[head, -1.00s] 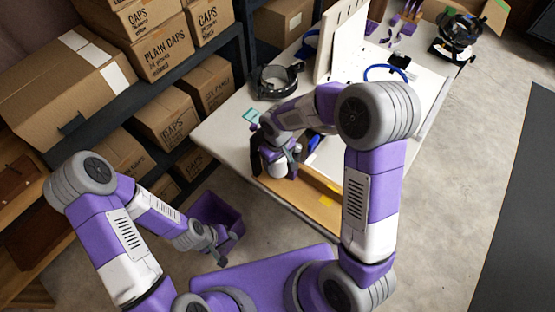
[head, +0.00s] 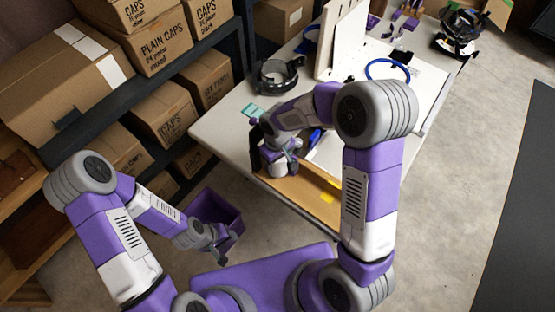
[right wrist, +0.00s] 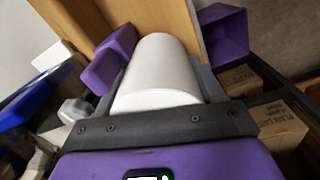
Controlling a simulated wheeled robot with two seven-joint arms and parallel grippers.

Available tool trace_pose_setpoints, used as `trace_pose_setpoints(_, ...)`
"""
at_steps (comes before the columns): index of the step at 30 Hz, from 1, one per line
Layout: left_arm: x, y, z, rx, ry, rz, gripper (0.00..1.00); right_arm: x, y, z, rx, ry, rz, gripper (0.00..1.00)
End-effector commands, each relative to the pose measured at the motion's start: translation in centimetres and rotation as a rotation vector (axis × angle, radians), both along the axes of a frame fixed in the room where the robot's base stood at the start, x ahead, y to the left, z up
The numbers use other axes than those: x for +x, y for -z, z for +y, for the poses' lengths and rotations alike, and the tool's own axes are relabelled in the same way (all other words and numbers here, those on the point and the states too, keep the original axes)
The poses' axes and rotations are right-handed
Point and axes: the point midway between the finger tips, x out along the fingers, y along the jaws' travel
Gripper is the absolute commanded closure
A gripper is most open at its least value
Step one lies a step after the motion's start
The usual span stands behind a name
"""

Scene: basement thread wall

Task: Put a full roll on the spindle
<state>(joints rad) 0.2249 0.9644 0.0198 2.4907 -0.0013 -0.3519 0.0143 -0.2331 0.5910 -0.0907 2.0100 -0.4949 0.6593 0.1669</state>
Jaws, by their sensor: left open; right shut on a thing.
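A white cylinder (right wrist: 160,75), which looks like the roll, lies between the grey fingers of my right gripper in the right wrist view. The gripper is shut on it. In the head view my right gripper (head: 278,163) is at the near left part of the white table, by the wooden tray edge, and my own arm partly hides it. My left gripper (head: 218,246) is open and empty, low beside the purple bin on the floor. I cannot make out the spindle for certain in either view.
The white table (head: 222,127) carries a black round device (head: 275,77), a teal card (head: 253,111), a blue ring (head: 387,69) and an upright white panel (head: 342,40). A wooden tray (head: 305,195) lies along its near edge. A purple bin (head: 228,212) stands on the floor. Shelved cartons (head: 165,45) stand left.

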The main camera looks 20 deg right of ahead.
Motion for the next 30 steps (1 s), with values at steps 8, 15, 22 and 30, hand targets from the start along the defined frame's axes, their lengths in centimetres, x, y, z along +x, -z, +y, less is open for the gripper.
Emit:
trace_pose_setpoints(8,0.0,0.0,0.0,0.0,0.0,0.0,0.57,0.0,0.0,0.0,0.0,0.0,0.001,0.13)
trace_pose_setpoints(15,0.0,0.0,0.0,0.0,0.0,0.0,0.57,0.1,0.0,-0.2,-0.002,0.002,-0.001,0.03)
trace_pose_setpoints(22,0.0,0.0,0.0,0.0,0.0,0.0,0.57,0.1,0.0,-0.3,-0.004,0.004,-0.002,0.03)
trace_pose_setpoints(30,0.0,-1.2,0.0,0.0,0.0,0.0,0.57,0.2,-2.9,-0.2,-0.003,0.004,-0.007,0.03)
